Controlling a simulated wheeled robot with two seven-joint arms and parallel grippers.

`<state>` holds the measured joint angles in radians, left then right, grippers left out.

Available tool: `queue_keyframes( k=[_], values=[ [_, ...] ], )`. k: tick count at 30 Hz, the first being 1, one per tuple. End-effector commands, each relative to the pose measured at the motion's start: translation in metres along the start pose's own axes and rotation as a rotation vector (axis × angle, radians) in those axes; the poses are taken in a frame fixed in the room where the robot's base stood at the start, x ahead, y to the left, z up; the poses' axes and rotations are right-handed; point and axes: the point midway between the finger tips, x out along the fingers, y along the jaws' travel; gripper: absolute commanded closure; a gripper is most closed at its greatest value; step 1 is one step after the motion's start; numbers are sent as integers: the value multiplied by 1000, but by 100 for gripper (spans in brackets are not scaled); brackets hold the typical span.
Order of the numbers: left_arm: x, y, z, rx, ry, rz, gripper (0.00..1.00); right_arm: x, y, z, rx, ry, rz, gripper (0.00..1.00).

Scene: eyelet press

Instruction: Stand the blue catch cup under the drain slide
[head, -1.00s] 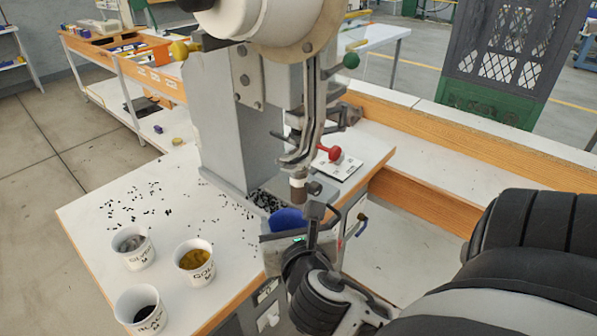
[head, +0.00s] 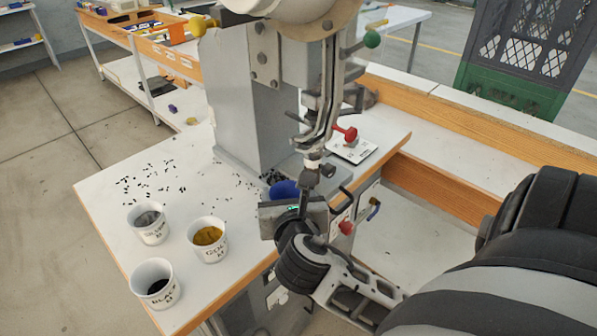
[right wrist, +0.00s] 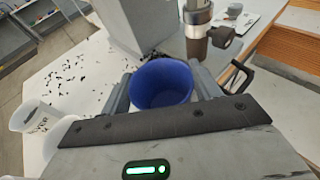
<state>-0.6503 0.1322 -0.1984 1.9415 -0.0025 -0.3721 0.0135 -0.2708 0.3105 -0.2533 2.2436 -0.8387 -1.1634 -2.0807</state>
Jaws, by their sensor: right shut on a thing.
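The blue catch cup (head: 284,189) is held at the foot of the press, just left of its column of tooling. My right gripper (head: 290,201) is shut on it; its body hides most of the cup in the head view. In the right wrist view the cup (right wrist: 161,84) sits between the two fingers, its open mouth facing the camera. The grey press (head: 245,110) stands behind it. I cannot make out the drain slide for sure. Whether the cup touches the bench top is hidden. My left gripper is not in view.
White cups labelled for silver (head: 148,223), gold (head: 208,240) and black (head: 154,283) stand at the bench's front left. Small black eyelets are scattered on the bench top (head: 105,205). A red-knobbed lever (head: 346,133) is right of the press.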

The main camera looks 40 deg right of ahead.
Motion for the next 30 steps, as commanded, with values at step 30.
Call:
queue_keyframes(
  k=[30],
  values=[
    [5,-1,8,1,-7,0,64,71,52,-9,-1,1,1,60]
  ],
)
